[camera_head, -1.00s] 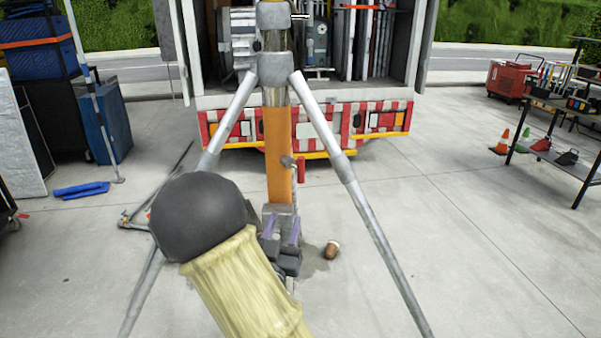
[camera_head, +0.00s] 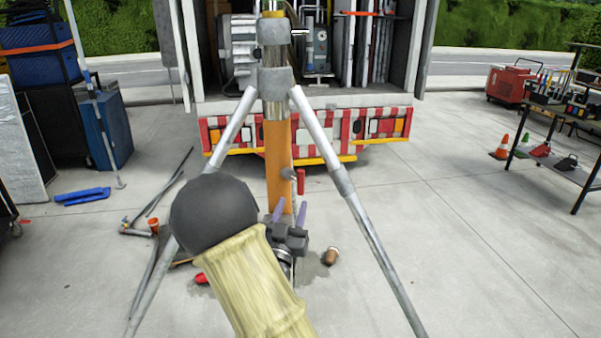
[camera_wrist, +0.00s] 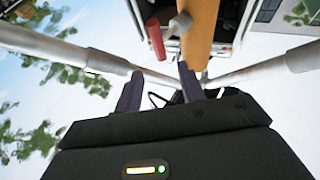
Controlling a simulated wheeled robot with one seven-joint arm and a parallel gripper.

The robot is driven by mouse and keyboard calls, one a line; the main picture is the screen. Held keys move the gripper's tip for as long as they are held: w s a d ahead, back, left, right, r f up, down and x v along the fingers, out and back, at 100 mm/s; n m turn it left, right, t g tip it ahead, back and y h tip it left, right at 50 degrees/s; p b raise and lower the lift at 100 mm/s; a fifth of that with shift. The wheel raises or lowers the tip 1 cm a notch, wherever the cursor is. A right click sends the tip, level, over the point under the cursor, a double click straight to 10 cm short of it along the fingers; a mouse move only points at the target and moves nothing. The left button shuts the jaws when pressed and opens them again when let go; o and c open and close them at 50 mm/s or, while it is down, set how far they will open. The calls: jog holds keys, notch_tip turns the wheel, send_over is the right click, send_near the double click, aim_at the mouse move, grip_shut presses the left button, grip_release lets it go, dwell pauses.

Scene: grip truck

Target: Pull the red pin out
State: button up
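The red pin (camera_head: 300,182) sticks out at the right side of the orange post section (camera_head: 277,165) of a tripod-like stand, beside a small grey knob (camera_head: 288,173). In the wrist view the red pin (camera_wrist: 156,38) shows at the upper middle, left of the orange post (camera_wrist: 201,32). My gripper (camera_head: 290,211) is below the pin in the head view, with its two purple fingers apart and pointing up. In the wrist view my gripper (camera_wrist: 158,85) is open, nothing is between its fingers, and the pin lies beyond the fingertips.
The stand's grey legs (camera_head: 376,245) spread on both sides of my gripper. A brown cup-like object (camera_head: 331,256) and a red object (camera_head: 201,278) lie on the concrete. A truck (camera_head: 340,130) stands behind, and a shelf (camera_head: 560,130) stands at the right.

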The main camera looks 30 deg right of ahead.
aim_at(300, 180)
jog(key=p+x, duration=0.3)
jog(key=x, duration=0.7)
jog(key=shift+f, duration=0.1)
grip_shut()
